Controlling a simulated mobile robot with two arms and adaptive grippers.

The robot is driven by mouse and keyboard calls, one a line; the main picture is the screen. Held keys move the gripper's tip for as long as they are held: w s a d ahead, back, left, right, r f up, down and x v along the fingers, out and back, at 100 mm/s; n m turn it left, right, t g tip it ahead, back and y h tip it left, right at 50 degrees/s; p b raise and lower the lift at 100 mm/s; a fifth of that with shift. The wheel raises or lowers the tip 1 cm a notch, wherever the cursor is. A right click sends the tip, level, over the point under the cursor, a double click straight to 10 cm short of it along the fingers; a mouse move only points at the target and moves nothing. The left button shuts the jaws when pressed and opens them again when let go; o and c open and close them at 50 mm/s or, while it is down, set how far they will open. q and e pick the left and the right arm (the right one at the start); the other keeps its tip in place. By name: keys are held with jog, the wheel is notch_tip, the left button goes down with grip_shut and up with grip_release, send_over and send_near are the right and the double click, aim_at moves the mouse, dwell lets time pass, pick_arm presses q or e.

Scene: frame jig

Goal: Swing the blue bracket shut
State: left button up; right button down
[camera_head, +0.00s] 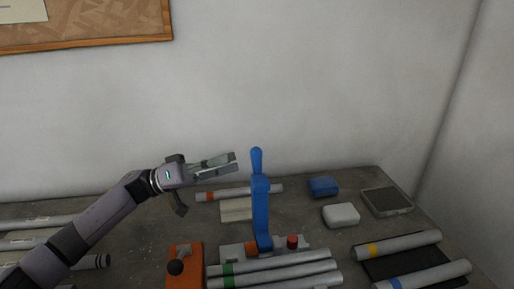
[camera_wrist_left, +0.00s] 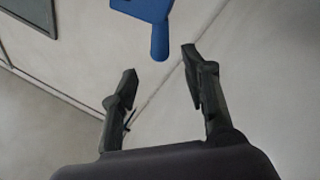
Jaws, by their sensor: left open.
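The blue bracket (camera_head: 260,205) stands upright on a light grey base plate (camera_head: 232,251) on the table, its narrow handle pointing up. My left gripper (camera_head: 235,162) is open and empty, a little to the left of the handle near its top. In the left wrist view the end of the blue bracket's handle (camera_wrist_left: 160,45) shows ahead of the two spread fingers (camera_wrist_left: 160,62), with nothing between them. The handle and fingers look apart. My right gripper is not in view.
A red knob (camera_head: 292,241) sits right of the bracket. Grey tubes with green bands (camera_head: 290,263) lie in front. An orange block (camera_head: 184,262) with a black knob stands left. A blue block (camera_head: 323,186), a white block (camera_head: 341,214) and a grey tray (camera_head: 387,201) lie right.

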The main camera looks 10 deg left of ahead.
aim_at(257, 151)
pick_arm(q)
jog(key=p+x, duration=0.1)
jog(key=x, duration=0.7)
jog(key=shift+d, duration=0.15)
grip_shut()
dwell(0.6)
